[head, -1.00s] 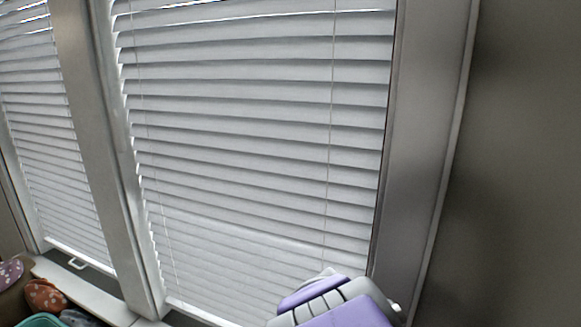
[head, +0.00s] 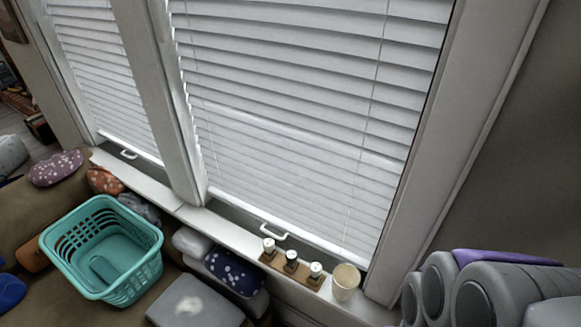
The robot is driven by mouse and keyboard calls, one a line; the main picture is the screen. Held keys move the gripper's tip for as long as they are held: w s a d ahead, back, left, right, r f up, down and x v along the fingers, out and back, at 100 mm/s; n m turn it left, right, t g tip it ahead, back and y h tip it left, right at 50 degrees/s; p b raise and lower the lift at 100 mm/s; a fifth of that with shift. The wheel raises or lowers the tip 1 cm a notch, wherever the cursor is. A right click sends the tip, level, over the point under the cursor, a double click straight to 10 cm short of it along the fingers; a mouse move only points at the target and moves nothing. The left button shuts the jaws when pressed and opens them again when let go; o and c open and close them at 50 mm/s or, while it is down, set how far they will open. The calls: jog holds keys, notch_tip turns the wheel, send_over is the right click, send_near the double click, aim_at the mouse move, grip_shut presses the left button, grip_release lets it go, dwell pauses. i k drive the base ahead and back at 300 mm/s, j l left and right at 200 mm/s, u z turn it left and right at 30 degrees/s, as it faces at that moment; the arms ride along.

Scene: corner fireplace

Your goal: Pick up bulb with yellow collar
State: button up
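Three small white-topped pieces stand in a row on a brown wooden strip (head: 301,277) on the windowsill, right of centre at the bottom of the head view. They look like bulbs: a left one (head: 268,244), a middle one (head: 291,257) and a right one (head: 315,269). The middle one has a dark lower part. They are too small for me to tell which has a yellow collar. My grey and purple arm fills the lower right corner, right of the strip and apart from it. My gripper's fingers do not show.
A cream cup (head: 345,281) stands on the sill just right of the strip. A teal basket (head: 152,268), grey cushion (head: 195,305) and dark dotted cushion (head: 234,272) lie to the left below the sill. Blinds (head: 300,110) and a white window frame (head: 432,150) rise behind.

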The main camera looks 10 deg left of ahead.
aim_at(268, 245)
jog(key=l+z, duration=0.15)
jog(key=z, duration=0.25)
jog(key=k+l+z, duration=0.1)
jog(key=z, duration=0.35)
jog(key=l+z, duration=0.2)
jog(key=z, duration=0.2)
jog(key=u, duration=2.25)
jog(key=i+j+z, duration=0.35)
jog(key=j, duration=0.3)
jog(key=i+j+z, duration=0.2)
jog(key=i+j, duration=0.05)
jog(key=j, duration=0.1)
